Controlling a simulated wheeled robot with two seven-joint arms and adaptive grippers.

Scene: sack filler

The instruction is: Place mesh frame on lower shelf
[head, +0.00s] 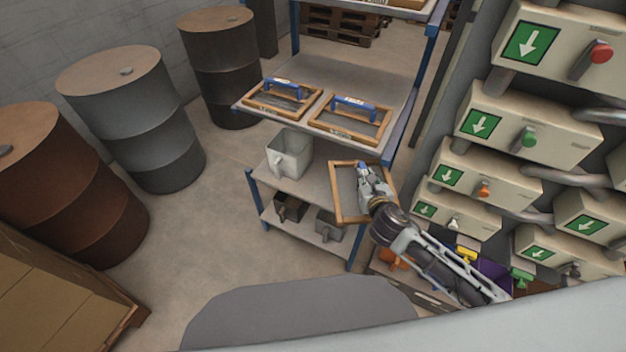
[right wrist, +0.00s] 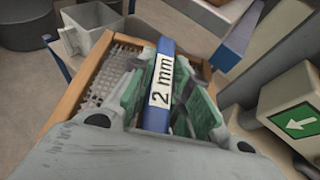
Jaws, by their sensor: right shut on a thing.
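A wooden mesh frame (head: 343,196) with a blue handle is held by my right gripper (head: 364,172) at the right front of the shelf rack. In the right wrist view the gripper (right wrist: 160,95) is shut on the blue handle (right wrist: 163,70), labelled "2 mm", and the mesh (right wrist: 104,75) shows on the left. The lower shelf (head: 306,188) lies behind and left of the frame. I cannot tell whether the frame touches it. Two other mesh frames, a left one (head: 262,104) and a right one (head: 376,131), lie on the shelf above. My left gripper is not in view.
A white jug (head: 289,155) stands on the lower shelf, left of the held frame. Dark and grey containers (head: 330,227) stand on the bottom shelf. Dispensers with green arrow signs (head: 507,170) crowd the right side. Drums (head: 130,115) stand at left; floor between is clear.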

